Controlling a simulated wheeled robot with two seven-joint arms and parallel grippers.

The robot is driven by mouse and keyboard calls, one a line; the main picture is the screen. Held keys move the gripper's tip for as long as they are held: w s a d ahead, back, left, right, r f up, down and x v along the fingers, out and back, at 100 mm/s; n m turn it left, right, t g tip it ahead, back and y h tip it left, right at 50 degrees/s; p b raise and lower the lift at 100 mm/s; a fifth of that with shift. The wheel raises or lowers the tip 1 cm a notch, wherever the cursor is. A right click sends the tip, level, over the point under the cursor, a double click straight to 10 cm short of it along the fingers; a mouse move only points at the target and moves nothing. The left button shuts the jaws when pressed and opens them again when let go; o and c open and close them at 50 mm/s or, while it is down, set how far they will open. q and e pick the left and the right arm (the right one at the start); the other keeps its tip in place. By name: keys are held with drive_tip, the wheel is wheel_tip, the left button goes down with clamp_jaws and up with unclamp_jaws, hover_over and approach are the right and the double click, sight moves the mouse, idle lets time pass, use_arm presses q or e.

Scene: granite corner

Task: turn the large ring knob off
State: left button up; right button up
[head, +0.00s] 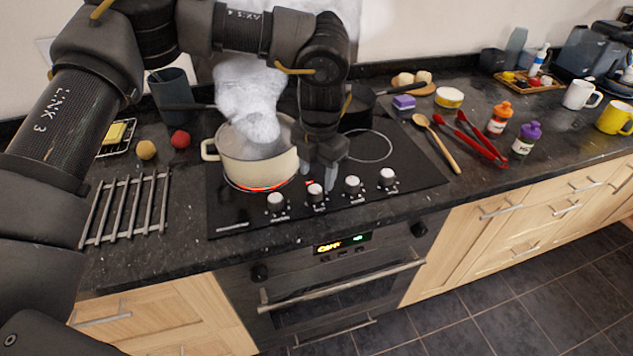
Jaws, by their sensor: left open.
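Several silver-and-black knobs stand in a row along the front of the black glass hob (235,215): a leftmost knob (275,201), a second knob (315,192), a third knob (352,185) and a rightmost knob (387,177). Their labels are too small to read, so I cannot tell which is the large ring knob. A small red light shows beside the second knob. My left gripper (320,177) is open, pointing down just above and behind the second knob; I cannot tell whether it touches it. A cream pot (257,170) steams on a glowing red ring. My right gripper is not in view.
A dark pan (358,112) sits at the back of the hob, behind my left gripper. A metal rack (125,208) lies left of the hob. A wooden spoon (438,145) and red tongs (480,140) lie to the right. The oven (320,290) is below the counter edge.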

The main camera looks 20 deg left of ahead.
sight(316, 188)
use_arm(q)
wheel_tip(316, 188, down, 4)
drive_tip(key=shift+a+f, duration=0.1)
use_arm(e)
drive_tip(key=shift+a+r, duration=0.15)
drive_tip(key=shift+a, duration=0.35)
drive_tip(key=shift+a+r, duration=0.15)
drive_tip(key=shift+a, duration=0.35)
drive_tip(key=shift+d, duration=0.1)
use_arm(q)
drive_tip(key=c, duration=1)
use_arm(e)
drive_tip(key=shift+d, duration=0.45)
